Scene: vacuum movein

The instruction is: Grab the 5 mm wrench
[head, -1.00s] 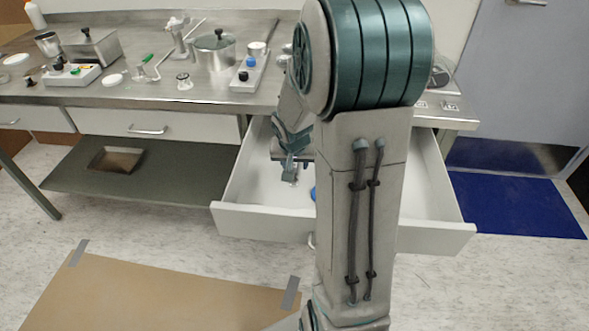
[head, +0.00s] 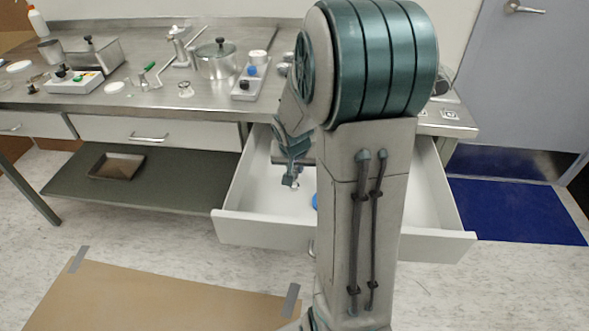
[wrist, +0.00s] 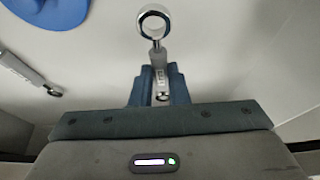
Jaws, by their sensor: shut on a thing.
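My gripper (wrist: 158,88) is shut on a grey wrench (wrist: 154,58) with a shiny ring end that sticks out beyond the fingers in the wrist view. Its size marking is too small to read. A second grey wrench (wrist: 27,72) lies to the left on the white drawer floor, apart from my gripper. In the head view my gripper (head: 290,178) is inside the open drawer (head: 262,226), left of my arm. There, the held wrench is too small to tell clearly.
A blue object (wrist: 55,12) lies in the drawer at the wrist view's upper left. The steel counter (head: 130,103) above holds a pot (head: 217,65) and several other items. My arm hides part of the drawer. A brown mat (head: 150,300) lies on the floor.

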